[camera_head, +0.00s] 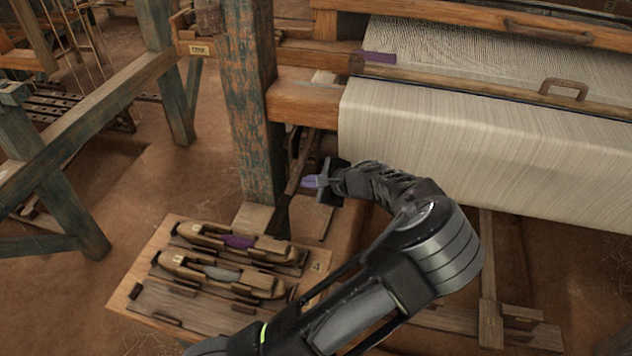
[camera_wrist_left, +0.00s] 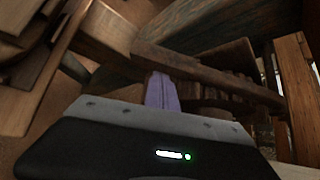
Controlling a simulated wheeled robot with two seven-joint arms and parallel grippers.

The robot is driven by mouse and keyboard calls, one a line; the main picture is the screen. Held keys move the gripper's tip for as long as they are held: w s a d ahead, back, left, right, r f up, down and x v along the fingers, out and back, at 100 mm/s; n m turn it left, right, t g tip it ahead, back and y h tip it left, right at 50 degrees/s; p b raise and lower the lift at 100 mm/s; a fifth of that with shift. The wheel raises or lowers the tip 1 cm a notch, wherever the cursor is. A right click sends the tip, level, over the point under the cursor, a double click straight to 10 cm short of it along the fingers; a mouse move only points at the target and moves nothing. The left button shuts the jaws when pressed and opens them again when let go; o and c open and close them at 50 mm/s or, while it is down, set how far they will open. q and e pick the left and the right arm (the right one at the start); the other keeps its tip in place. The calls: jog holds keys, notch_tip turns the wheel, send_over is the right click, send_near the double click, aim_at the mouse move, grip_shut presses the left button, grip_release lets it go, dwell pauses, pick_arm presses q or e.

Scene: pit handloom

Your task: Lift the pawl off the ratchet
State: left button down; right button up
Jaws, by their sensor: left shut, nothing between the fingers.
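My left gripper (camera_head: 311,181) is shut and empty, with its pale purple fingers pressed together beside the loom's front post. The fingers also show in the left wrist view (camera_wrist_left: 161,92), in front of a long wooden bar (camera_wrist_left: 205,72) that slants down to the right. This bar may be the pawl lever, but I cannot tell for certain. A dark notched wooden part (camera_wrist_left: 238,58) sits behind it and may be the ratchet. In the head view a slim dark bar (camera_head: 297,165) stands beside the fingers. I cannot tell whether the fingers touch it. My right gripper is out of view.
The weathered post (camera_head: 250,100) rises just left of the gripper. The cream cloth (camera_head: 450,150) on the loom hangs at the right. A wooden tray (camera_head: 130,284) with two shuttles (camera_head: 205,237) lies below. Bare earth floor (camera_head: 170,190) is open at the left.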

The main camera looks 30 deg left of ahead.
pick_arm(q)
jog(key=shift+s, duration=0.1)
